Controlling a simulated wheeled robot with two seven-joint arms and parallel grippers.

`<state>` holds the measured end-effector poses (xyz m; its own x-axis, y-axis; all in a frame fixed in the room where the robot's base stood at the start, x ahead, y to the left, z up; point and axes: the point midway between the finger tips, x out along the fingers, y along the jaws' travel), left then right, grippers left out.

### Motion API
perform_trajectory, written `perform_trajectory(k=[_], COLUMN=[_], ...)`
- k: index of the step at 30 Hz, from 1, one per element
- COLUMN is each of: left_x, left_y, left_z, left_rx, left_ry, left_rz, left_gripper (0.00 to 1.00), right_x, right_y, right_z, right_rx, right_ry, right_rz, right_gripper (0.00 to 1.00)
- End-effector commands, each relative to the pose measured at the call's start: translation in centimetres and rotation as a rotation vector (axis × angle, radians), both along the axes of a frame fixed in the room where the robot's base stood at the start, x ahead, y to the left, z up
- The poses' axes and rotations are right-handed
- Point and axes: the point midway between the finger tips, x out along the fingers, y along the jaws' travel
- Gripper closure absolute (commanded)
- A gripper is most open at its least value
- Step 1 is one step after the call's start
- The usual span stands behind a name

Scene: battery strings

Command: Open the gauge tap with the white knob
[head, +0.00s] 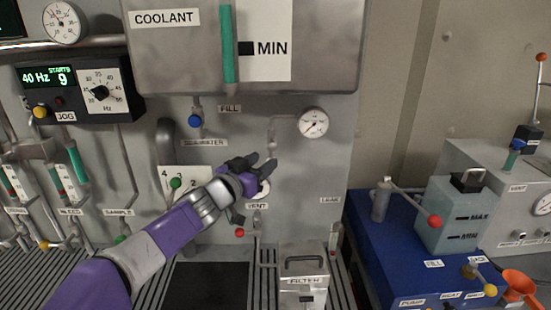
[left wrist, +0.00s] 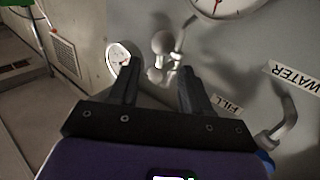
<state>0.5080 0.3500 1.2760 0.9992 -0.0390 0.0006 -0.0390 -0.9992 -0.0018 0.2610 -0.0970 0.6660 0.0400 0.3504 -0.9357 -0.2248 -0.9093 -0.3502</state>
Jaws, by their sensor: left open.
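The gauge tap sits on the pipe below the round white gauge (head: 313,122), on the grey panel under the coolant tank. In the left wrist view its white knob (left wrist: 160,42) is a pale ball on a short arm, just beyond my fingertips. In the head view the tap (head: 272,148) is small and partly hidden by my gripper. My left gripper (head: 265,163) is open, with its fingers pointing at the tap. In the left wrist view the gripper (left wrist: 157,72) has its two dark fingers apart, with the tap's fitting seen between their tips. My right gripper is out of view.
A blue knob (head: 195,121) is at upper left of my gripper, a green one (head: 176,183) left, and a red one (head: 240,233) below. A filter box (head: 303,270) stands below. A blue bench (head: 385,265) with a red-knobbed lever (head: 434,221) is at right.

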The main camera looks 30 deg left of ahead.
Motion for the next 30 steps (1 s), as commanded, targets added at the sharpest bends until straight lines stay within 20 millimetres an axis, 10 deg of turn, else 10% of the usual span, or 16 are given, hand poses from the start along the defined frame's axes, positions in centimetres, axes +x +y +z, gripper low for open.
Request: perform_trajectory(k=[9, 21, 30], left_x=[4.6, 5.5, 5.5], left_y=[-0.2, -0.2, -0.2], left_z=[-0.2, -0.1, -0.1], left_rx=[-0.002, -0.002, -0.002], left_ry=[0.001, 0.001, 0.001], left_rz=[-0.001, 0.000, 0.000], left_gripper=[0.52, 0.52, 0.95], right_x=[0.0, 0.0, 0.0], right_y=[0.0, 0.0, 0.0], right_z=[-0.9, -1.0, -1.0], right_rx=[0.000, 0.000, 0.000], right_ry=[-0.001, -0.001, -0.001], right_rz=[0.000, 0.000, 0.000], right_gripper=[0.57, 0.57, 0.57])
